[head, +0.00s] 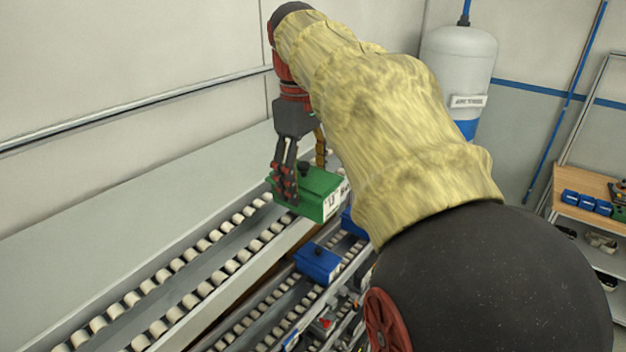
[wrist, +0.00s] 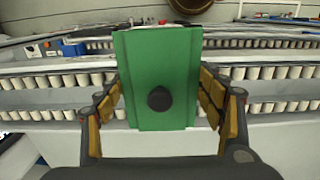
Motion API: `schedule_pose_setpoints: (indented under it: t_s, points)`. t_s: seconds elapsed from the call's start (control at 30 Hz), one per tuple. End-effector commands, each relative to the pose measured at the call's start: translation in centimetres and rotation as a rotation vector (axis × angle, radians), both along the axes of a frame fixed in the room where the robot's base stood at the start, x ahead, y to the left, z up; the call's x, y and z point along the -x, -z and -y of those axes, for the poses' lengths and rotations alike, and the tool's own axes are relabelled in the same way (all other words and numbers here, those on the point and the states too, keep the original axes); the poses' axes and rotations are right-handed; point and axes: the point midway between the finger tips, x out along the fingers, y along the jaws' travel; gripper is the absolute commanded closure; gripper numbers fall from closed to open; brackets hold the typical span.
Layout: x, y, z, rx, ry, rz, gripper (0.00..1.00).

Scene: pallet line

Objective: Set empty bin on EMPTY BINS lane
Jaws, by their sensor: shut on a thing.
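A green bin (head: 318,187) with a dark knob on top and a white label on its end hangs in my gripper (head: 301,170). In the wrist view the green bin (wrist: 160,75) sits between the two yellow-padded fingers of my gripper (wrist: 160,105), which are shut on its sides. In the head view the bin is over or beside the right edge of the upper roller lane (head: 190,268); I cannot tell its height above the rollers. No EMPTY BINS sign is readable. My arm hides part of the area to the right of the bin.
A blue bin (head: 318,263) sits on the lower roller lane, with another blue bin (head: 352,222) partly hidden behind my arm. The visible upper lane is clear. A metal rail (head: 140,106) runs along the wall. A white tank (head: 458,75) and a shelf with blue boxes (head: 586,203) stand at right.

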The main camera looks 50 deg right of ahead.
Motion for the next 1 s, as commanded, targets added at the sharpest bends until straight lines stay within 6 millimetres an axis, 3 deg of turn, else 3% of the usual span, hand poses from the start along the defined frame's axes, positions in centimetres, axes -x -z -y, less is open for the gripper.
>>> schedule_pose_setpoints:
  t_s: [0.67,1.0]
  points:
    - [-7.2,-0.1,-0.6,0.0,-0.001,0.0,0.59]
    - [-7.2,1.7,-0.5,0.001,0.001,0.001,0.59]
